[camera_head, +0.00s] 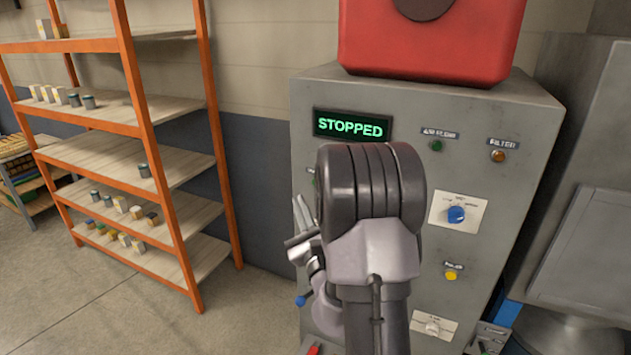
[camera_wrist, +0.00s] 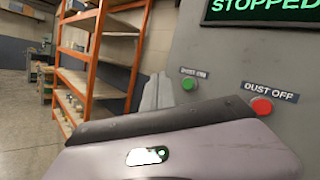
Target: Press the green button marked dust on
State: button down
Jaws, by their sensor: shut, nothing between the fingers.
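The green button (camera_wrist: 189,84) marked DUST ON shows in the wrist view on the grey panel (camera_wrist: 215,60). A red button (camera_wrist: 262,106) marked DUST OFF is to its right and lower in the picture. My gripper's pale fingers (camera_wrist: 156,92) are shut and empty, just left of the green button in the wrist view; I cannot tell whether they touch the panel.
The grey cabinet (camera_head: 470,125) has a display (camera_head: 352,125) reading STOPPED, a blue knob (camera_head: 456,214), a yellow button (camera_head: 450,275) and lamps. A red box (camera_head: 430,45) sits on top. An orange shelf rack (camera_head: 145,130) with small items stands left; floor (camera_head: 80,285) before it is clear.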

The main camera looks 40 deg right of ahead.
jog(key=shift+w+d+p, duration=0.3)
jog(key=shift+w+d, duration=0.1)
jog(key=shift+d, duration=0.5)
jog(key=shift+w+d+p, duration=0.25)
jog(key=shift+w+d, duration=0.15)
jog(key=shift+d, duration=0.55)
jog(key=shift+w+d+p, duration=0.3)
jog(key=shift+w+d, duration=0.1)
jog(key=shift+d, duration=0.5)
jog(key=shift+w+d, duration=0.15)
jog(key=shift+d, duration=0.25)
jog(key=shift+w+d, duration=0.15)
jog(key=shift+d, duration=0.15)
dwell(0.3)
dwell(0.3)
jog(key=shift+s+a+b, duration=0.3)
jog(key=shift+a, duration=0.45)
jog(key=shift+s+a+b, duration=0.3)
jog(key=shift+a, duration=0.45)
jog(key=shift+s+a+b, duration=0.35)
jog(key=shift+a, duration=0.4)
jog(key=shift+s+a+b, duration=0.3)
jog(key=shift+a, duration=0.45)
